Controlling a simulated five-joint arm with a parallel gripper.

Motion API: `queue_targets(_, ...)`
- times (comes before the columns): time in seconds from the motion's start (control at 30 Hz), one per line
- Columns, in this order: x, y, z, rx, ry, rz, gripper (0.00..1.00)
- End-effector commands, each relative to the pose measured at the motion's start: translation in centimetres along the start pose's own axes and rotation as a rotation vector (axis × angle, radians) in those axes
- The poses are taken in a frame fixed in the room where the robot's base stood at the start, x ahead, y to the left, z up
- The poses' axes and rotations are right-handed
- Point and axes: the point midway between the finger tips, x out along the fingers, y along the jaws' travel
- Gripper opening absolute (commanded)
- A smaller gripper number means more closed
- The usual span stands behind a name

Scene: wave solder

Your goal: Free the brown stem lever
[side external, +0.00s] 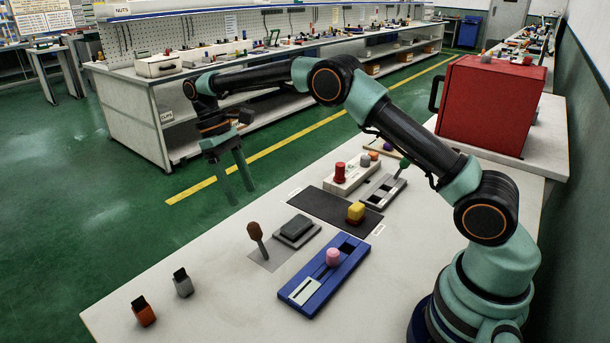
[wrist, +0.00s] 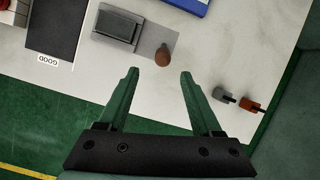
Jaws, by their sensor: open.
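The brown stem lever (side external: 256,238) has a brown oval knob on a grey stem, tilted, on a grey plate (side external: 270,262) on the white table. In the wrist view the brown knob (wrist: 162,55) shows just beyond the gap between my fingers. A dark grey block (side external: 297,227) sits on a grey base right beside the lever; it also shows in the wrist view (wrist: 118,27). My gripper (side external: 240,198) is open and empty, above and behind the lever, past the table's far edge. Its fingers point down and touch nothing.
A blue board (side external: 345,262) with a pink knob (side external: 333,257) stands right of the lever.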

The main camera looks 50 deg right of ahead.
Motion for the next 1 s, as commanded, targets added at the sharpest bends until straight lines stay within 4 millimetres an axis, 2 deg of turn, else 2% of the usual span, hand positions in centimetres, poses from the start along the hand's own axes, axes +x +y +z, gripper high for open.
queue_targets(0.37, 2.4, -0.1, -0.5, -0.009, -0.032, -0.004, 0.66)
queue_targets(0.57, 5.3, -0.3, -0.4, -0.009, -0.033, -0.003, 0.66)
queue_targets(0.8, 9.8, -0.6, -0.3, -0.009, -0.033, -0.001, 0.66)
queue_targets(1.0, 12.2, -0.7, -0.3, -0.009, -0.031, 0.001, 0.66)
